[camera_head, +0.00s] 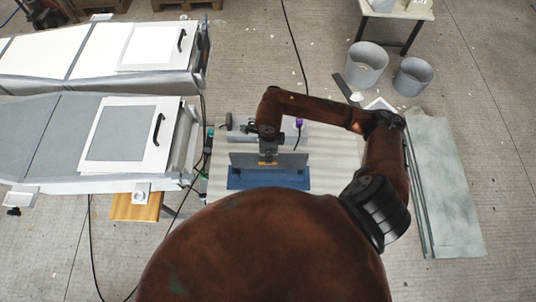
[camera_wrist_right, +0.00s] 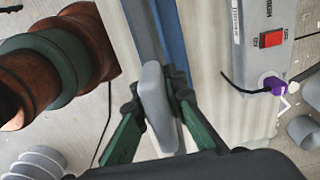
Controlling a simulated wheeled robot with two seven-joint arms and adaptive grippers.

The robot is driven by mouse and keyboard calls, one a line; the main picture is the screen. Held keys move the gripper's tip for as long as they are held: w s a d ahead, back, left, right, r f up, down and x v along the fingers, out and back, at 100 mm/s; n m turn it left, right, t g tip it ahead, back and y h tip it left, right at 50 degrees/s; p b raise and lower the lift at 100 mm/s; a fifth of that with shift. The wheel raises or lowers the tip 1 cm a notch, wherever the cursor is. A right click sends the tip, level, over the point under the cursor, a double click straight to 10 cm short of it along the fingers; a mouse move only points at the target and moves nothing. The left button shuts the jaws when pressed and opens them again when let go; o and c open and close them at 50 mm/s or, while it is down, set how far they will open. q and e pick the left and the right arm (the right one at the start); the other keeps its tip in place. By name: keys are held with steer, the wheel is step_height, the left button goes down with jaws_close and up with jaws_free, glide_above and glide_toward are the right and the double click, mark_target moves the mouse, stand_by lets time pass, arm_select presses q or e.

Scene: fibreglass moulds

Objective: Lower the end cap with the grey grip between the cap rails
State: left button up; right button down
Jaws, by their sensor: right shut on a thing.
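The end cap (camera_head: 293,160) is a thin grey panel, standing roughly upright at the blue holder (camera_head: 268,180) on the table in the head view. My right gripper (camera_head: 267,158) comes in from behind it. In the right wrist view my right gripper (camera_wrist_right: 156,112) has its green fingers on either side of the grey grip (camera_wrist_right: 158,105) and is shut on it. The panel's edge (camera_wrist_right: 143,28) lies alongside the blue holder (camera_wrist_right: 172,30) there. The cap rails are too small to make out, and I cannot tell whether the panel's lower edge is between them. My left gripper is not in view.
A grey box with a red switch (camera_wrist_right: 271,39) and a purple plug (camera_wrist_right: 274,85) stands behind the cap on the table (camera_head: 330,172). Two long moulds (camera_head: 60,135) fill the left. Grey buckets (camera_head: 367,66) stand at the back right, and a greenish sheet (camera_head: 445,190) lies right.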

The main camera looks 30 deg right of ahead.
mark_target(269, 167)
steer(key=shift+f+b, duration=0.8)
steer(key=shift+f, duration=0.45)
steer(key=shift+b, duration=0.65)
stand_by(1.0)
steer(key=shift+f+b, duration=3.35)
steer(key=shift+f, duration=0.7)
steer(key=c, duration=1.9)
jaws_free()
step_height(269, 167, up, 12)
steer(key=shift+r, duration=0.1)
